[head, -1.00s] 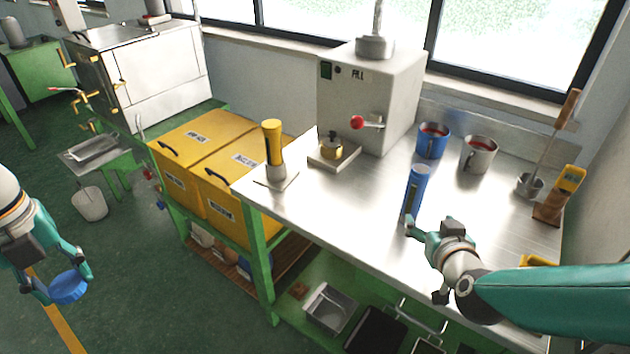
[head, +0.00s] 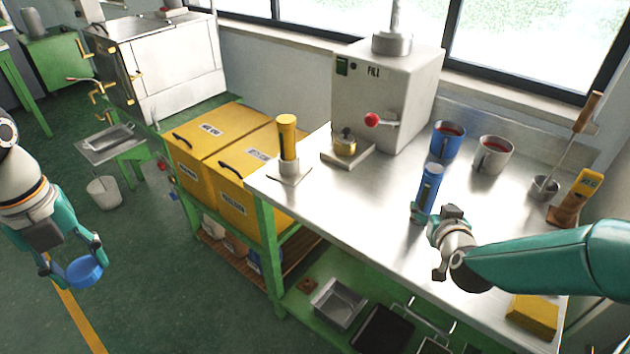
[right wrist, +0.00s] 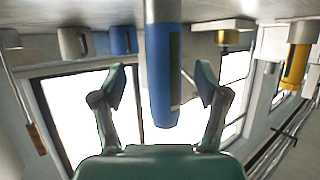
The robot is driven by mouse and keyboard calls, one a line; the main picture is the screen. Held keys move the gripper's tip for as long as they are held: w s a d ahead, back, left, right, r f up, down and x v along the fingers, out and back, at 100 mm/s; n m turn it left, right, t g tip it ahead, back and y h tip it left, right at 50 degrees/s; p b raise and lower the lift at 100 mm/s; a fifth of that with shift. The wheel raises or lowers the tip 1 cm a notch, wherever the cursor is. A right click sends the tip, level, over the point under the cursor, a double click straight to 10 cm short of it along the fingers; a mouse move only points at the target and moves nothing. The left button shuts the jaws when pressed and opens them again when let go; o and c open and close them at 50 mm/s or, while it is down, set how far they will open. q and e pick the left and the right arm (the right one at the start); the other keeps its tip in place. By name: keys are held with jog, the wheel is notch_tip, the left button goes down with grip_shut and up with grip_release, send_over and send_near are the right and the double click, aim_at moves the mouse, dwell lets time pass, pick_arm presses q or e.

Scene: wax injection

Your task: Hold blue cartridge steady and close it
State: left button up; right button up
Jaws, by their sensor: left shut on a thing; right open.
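The blue cartridge (head: 428,190) stands upright on the steel bench, with a pale top end. In the right wrist view the cartridge (right wrist: 163,75) lies between the fingers of my right gripper (right wrist: 163,85), with a gap on each side. My right gripper (head: 432,215) is open in the head view, right at the cartridge's lower part; the arm partly hides it. My left gripper (head: 72,268) is shut on a blue cap (head: 84,272), held out over the floor at the far left, well away from the bench.
On the bench (head: 370,215) stand a grey filling machine (head: 385,95), a blue mug (head: 447,142), a grey mug (head: 492,155), a ladle (head: 545,187) and a yellow cartridge (head: 287,140) in a holder. Yellow bins (head: 225,150) flank the bench.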

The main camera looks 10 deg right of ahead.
aim_at(428, 203)
jog(key=shift+r+p+x, duration=0.1)
jog(key=shift+p+x, duration=0.25)
jog(key=shift+x, duration=0.95)
jog(key=shift+r+p+x, duration=0.15)
jog(key=shift+p+x, duration=0.2)
jog(key=shift+x, duration=1)
jog(key=shift+w+a, duration=0.1)
jog(key=shift+a, duration=0.1)
grip_shut()
